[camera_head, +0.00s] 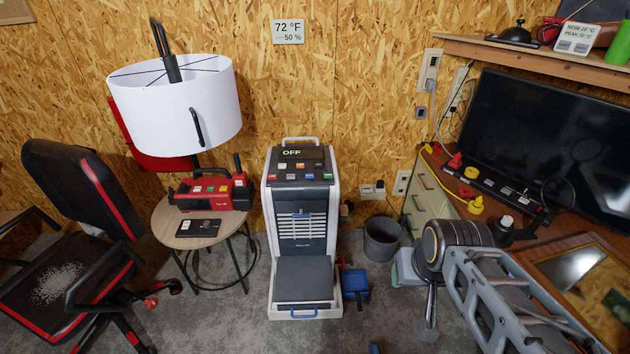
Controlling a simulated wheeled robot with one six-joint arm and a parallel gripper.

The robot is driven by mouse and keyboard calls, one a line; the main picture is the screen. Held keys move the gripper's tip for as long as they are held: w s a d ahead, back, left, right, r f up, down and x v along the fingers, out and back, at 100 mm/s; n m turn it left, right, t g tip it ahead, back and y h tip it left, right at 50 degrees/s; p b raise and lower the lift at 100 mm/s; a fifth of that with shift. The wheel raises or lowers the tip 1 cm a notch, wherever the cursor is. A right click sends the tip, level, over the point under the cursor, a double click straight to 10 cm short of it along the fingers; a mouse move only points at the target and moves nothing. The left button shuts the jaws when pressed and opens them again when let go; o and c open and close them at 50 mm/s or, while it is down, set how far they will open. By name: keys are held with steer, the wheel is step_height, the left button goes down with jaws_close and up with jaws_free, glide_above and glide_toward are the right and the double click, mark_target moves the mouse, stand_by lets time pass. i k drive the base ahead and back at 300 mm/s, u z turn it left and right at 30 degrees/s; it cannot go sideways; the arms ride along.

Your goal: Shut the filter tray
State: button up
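A white and dark grey upright machine (301,205) stands on the floor in the middle, with a display reading OFF.
A blue item (355,285) sits close beside the machine's right side. A grey bin (382,239) stands behind, toward the right. A round stool (205,225) with a red device stands left. Grey carpet in front of the tray is clear.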

mark_target(302, 282)
steer(key=z, duration=0.1)
steer(key=k, duration=1.05)
steer(key=u, duration=1.3)
steer(key=i, duration=1)
steer(key=z, duration=0.1)
